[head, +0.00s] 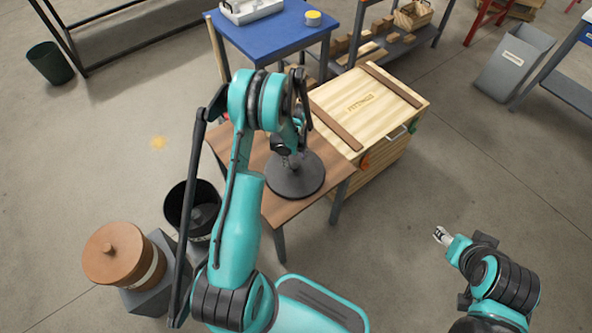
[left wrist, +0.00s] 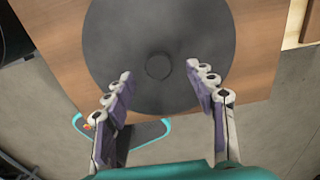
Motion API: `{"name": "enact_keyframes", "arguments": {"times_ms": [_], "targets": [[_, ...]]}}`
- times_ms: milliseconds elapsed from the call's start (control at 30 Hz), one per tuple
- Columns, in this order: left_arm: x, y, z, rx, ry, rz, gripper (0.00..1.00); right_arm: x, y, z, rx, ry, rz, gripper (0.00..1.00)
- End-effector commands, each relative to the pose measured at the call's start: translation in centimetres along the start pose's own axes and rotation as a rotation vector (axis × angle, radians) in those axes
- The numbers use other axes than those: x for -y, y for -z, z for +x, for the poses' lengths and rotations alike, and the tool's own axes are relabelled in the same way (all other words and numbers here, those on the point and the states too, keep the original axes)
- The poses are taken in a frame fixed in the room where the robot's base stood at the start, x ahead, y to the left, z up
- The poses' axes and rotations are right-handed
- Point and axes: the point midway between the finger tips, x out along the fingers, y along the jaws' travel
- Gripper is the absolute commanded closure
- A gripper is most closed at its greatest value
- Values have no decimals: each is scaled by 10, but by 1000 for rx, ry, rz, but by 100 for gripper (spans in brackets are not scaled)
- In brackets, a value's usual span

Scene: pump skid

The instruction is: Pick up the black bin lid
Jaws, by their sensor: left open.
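The black bin lid (head: 297,184) is a round dark disc lying flat on a small brown table (head: 275,208). In the left wrist view the lid (left wrist: 125,40) fills the upper middle, with its small round knob (left wrist: 158,66) facing up. My left gripper (left wrist: 158,78) is open and empty above the lid, its fingers spread on either side of the knob; I cannot tell the exact height. In the head view my left arm hides part of the lid. My right gripper (head: 440,235) is low at the right, far from the lid, over bare floor.
A wooden fittings crate (head: 385,115) stands right beside the table. A black open bin (head: 178,208) and a brown lidded pot (head: 118,262) stand left of my left arm. A blue table (head: 265,38) is behind.

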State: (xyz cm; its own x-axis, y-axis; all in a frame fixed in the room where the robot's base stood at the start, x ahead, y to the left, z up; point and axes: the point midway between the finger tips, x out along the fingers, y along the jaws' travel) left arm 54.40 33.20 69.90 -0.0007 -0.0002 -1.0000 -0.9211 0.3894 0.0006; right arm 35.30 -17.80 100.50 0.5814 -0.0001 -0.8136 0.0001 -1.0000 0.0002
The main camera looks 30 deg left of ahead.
Motion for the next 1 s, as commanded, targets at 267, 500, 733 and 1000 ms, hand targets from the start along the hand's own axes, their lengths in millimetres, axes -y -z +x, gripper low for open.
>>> {"name": "enact_keyframes", "arguments": {"times_ms": [267, 500, 733, 1000], "targets": [[-2, 0, 42, 1, 1, -1, 44, 0, -12, 17, 0, 0, 0, 49], [-2, 0, 45, 2, 1, -1, 44, 0, -11, 16, 0, 0, 0, 49], [-2, 0, 44, 2, 1, -1, 99, 0, -11, 16, 0, 0, 0, 49], [-2, 0, 44, 2, 1, -1, 100, 0, -12, 16, 0, 0, 0, 49]]}}
